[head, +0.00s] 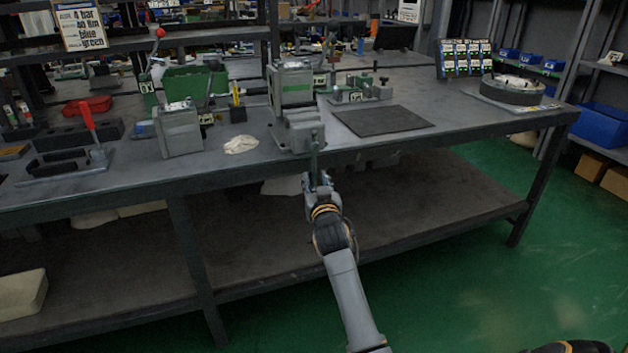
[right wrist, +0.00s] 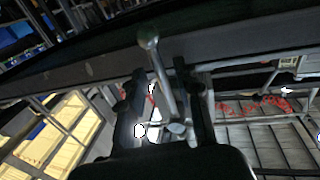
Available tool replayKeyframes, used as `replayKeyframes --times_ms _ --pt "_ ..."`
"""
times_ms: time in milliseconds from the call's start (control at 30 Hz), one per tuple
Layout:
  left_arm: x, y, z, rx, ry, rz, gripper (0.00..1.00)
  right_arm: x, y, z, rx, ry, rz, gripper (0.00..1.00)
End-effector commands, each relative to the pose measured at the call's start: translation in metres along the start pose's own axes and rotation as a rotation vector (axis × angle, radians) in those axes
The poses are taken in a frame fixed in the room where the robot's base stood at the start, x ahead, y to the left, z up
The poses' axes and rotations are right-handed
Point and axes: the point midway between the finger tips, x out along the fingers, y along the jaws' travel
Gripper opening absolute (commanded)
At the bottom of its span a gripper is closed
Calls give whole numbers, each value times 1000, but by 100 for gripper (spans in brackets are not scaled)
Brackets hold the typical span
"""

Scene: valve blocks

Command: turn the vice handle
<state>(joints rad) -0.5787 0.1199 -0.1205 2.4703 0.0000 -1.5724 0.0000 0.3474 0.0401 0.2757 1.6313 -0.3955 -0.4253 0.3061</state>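The grey vice (head: 301,132) stands at the front edge of the workbench in the head view. Its handle (head: 314,150), a thin metal bar, hangs roughly upright in front of it. In the right wrist view the handle (right wrist: 165,85) has a ball at its upper end and runs down between the fingers. My right gripper (head: 318,180) is just below and in front of the vice. In the right wrist view its two dark fingers (right wrist: 164,90) stand apart on either side of the bar, with gaps visible. My left gripper is not in view.
The workbench (head: 460,125) has a dark mat (head: 383,121) right of the vice. A grey block (head: 179,130) and a white cloth (head: 241,145) lie to the left. A round part (head: 512,90) sits at the right end. A lower shelf (head: 420,215) runs beneath.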

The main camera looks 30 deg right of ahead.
Motion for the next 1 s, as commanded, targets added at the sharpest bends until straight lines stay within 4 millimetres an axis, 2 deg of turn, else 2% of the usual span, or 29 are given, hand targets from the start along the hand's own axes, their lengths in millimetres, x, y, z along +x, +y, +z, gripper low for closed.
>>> replayKeyframes --times_ms 100,200,533,700,1000 --pt "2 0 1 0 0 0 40 15 0 1 0 0 0 33" --pt "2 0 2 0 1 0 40 21 0 1 0 0 0 33" --pt "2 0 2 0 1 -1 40 24 0 0 0 -1 -1 33" --pt "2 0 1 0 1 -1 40 24 -1 0 0 -1 -1 0" --pt "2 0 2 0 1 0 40 24 -1 1 -1 -1 -1 0"
